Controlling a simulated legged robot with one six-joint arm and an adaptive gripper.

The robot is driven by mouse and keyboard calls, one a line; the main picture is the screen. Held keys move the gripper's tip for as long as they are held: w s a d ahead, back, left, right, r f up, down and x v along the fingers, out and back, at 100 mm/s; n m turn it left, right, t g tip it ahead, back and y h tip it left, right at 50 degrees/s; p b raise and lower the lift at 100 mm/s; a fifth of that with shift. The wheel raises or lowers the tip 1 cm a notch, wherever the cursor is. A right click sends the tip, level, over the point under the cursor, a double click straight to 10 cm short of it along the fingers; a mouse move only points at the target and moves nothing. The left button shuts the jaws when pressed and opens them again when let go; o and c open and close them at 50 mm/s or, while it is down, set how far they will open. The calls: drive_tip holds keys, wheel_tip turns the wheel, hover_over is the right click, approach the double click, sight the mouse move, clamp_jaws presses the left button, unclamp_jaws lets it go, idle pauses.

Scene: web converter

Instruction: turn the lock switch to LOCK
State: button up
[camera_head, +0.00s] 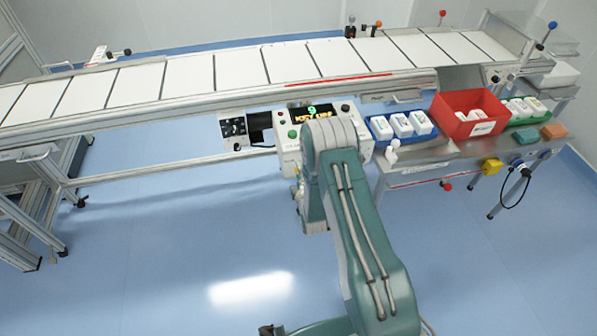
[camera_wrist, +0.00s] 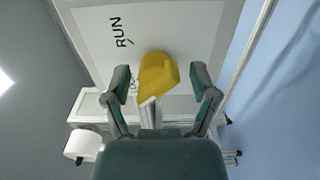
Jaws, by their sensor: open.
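The lock switch is a yellow knob (camera_wrist: 157,75) on a pale panel (camera_wrist: 185,22) in the wrist view. The word RUN is printed on the panel above and left of it. A second label left of the knob is partly covered, so I cannot read it fully. My gripper (camera_wrist: 160,82) is open, with one finger on each side of the knob. Gaps show between the fingers and the knob; a pale bar sticks out from the knob toward my palm. In the head view, my arm hides the gripper and the knob.
A control box (camera_head: 292,133) with a lit display stands behind my arm. The conveyor (camera_head: 240,68) runs behind it. At right, a bench (camera_head: 437,160) carries a blue tray (camera_head: 381,132), a red bin (camera_head: 468,127) and a green tray (camera_head: 508,122).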

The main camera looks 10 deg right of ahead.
drive_tip(key=s, duration=1.2)
